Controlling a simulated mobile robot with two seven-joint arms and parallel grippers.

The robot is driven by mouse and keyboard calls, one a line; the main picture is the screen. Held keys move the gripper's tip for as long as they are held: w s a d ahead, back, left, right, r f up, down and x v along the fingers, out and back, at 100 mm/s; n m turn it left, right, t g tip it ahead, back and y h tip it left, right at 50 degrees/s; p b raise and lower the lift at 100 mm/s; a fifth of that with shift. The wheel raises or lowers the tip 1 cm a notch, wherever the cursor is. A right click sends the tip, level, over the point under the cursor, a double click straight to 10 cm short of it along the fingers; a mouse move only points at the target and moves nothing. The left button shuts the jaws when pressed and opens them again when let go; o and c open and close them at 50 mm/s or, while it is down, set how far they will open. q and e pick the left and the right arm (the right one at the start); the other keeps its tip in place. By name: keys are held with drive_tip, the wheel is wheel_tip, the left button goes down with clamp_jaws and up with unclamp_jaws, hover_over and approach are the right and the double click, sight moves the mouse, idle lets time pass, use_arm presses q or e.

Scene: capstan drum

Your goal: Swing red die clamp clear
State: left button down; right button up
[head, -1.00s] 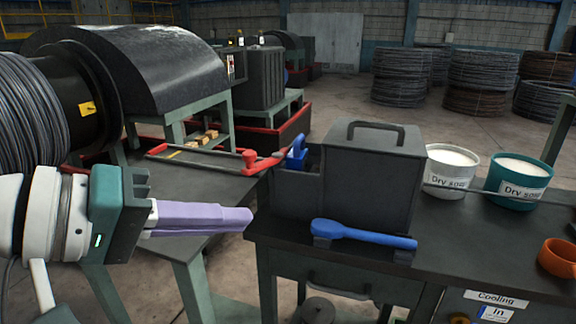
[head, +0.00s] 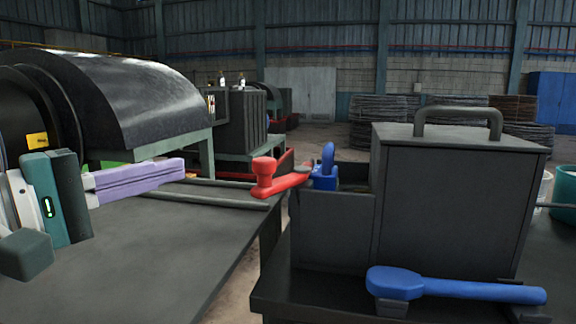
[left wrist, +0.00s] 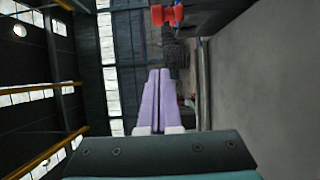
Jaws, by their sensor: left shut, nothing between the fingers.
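The red die clamp (head: 284,180) is an arm with an upright knob at its left end. It reaches right toward a blue clamp (head: 325,168) at the left side of the dark box (head: 455,200). My left gripper (head: 183,168), with lilac fingers, is shut and empty. In the head view it is left of the red knob, with a clear gap. In the left wrist view its fingertips (left wrist: 159,72) are together, and a red part (left wrist: 167,15), probably the clamp, shows beyond them at the top. My right gripper is not in view.
A dark bench top (head: 150,245) lies below my left gripper, with thin rails along its far side. A black curved hood (head: 110,105) stands behind it. A blue-handled tool (head: 455,288) rests in front of the dark box. The near bench top is clear.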

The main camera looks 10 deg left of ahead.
use_arm(q)
drive_tip(key=w+d+p, duration=0.2)
drive_tip(key=w+d, duration=0.4)
drive_tip(key=d, duration=0.1)
drive_tip(key=shift+d+p, duration=0.15)
drive_tip(key=shift+p, duration=0.25)
